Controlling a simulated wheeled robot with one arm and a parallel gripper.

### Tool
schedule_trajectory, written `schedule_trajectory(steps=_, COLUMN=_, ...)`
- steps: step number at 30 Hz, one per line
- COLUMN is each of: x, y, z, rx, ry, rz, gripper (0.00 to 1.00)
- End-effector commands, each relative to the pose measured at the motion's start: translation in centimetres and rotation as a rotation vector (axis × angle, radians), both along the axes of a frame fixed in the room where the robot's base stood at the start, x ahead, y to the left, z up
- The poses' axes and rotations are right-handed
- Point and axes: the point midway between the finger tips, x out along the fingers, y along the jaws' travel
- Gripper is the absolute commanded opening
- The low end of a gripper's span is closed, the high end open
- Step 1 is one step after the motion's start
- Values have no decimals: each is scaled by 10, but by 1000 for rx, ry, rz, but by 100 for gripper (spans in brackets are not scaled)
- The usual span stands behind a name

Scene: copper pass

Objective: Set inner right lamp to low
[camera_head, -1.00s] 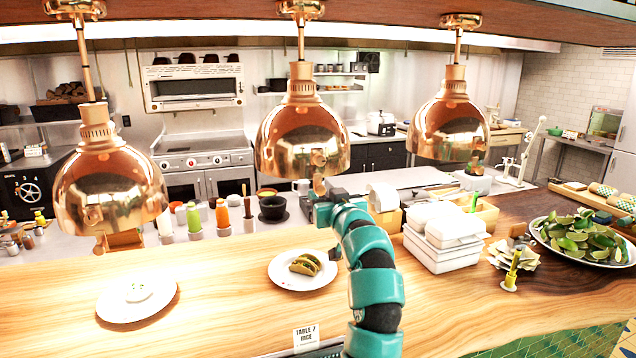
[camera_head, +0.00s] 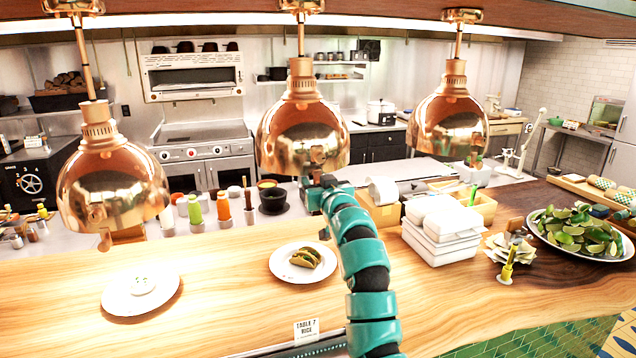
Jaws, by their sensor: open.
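Three copper dome heat lamps hang in a row: a left lamp (camera_head: 112,190), a middle lamp (camera_head: 303,130) and a right lamp (camera_head: 448,125). The picture does not label which is the inner right one. My gripper (camera_head: 318,183), on a teal and black arm, is just below the rim of the middle lamp. It is open, though its fingertips are small and partly hidden by my own arm. A small copper-coloured knob or switch under this lamp's rim is mostly hidden behind the gripper. I cannot tell whether they touch.
Below on the wooden counter (camera_head: 230,290) are a plate with tacos (camera_head: 290,272), a plate with a small white item (camera_head: 125,300), stacked white containers (camera_head: 436,245) and a lime platter (camera_head: 550,250). Sauce bottles (camera_head: 222,205) stand behind. Open space lies between the left and middle lamps.

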Motion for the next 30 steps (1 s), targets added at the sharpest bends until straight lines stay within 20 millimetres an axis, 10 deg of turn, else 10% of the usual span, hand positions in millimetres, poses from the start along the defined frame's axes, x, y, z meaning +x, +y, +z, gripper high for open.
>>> schedule_trajectory(steps=4, x=0, y=0, z=0, rx=0, ry=1, rz=0, gripper=44)
schedule_trajectory(steps=11, x=0, y=0, z=0, rx=0, ry=1, rz=0, gripper=0)
schedule_trajectory(steps=20, x=0, y=0, z=-10, rx=-2, ry=2, rz=0, gripper=0)
schedule_trajectory(steps=30, x=0, y=1, z=-67, rx=-2, ry=8, rz=3, gripper=0)
